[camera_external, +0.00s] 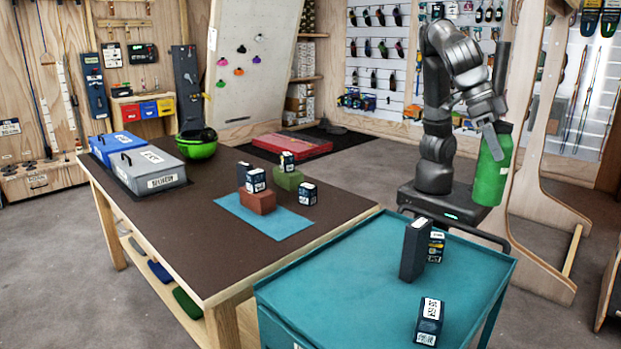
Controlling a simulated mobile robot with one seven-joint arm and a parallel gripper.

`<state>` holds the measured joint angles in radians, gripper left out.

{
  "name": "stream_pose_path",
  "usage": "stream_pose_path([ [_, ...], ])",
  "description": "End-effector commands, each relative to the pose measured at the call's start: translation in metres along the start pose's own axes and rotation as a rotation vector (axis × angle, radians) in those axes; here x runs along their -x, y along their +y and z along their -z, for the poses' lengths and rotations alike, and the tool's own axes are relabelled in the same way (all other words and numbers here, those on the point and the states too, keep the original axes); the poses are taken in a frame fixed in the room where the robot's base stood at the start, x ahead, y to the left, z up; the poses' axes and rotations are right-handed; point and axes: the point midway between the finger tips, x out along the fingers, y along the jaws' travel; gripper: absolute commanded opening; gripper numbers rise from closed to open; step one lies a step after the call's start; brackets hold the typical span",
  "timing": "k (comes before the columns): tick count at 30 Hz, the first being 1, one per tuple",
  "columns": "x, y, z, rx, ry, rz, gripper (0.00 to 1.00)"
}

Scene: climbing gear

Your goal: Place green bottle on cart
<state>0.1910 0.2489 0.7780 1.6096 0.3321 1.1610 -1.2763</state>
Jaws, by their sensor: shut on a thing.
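The green bottle (491,172) hangs in the air at the right, beyond the far right corner of the cart and above the level of its top. My gripper (493,124) is shut on the bottle near its upper end. The bottle is slightly tilted and its top is partly hidden by the gripper. The cart (340,285) is teal with a flat top and stands in the front right. The bottle is apart from the cart.
On the cart stand a tall dark box (414,250), a small black box (436,246) and another box (429,322) near the front. A brown table (240,250) with blocks on a blue mat (283,222) adjoins at left.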

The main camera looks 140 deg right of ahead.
Motion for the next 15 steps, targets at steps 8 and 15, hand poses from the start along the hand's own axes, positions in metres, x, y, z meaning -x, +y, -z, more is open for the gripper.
stream_pose_path([
  [8,-0.049,-0.001,-0.029,-0.004,-0.001,0.003,0.14],
  [15,-0.089,0.000,-0.052,-0.004,0.000,0.001,0.14],
])
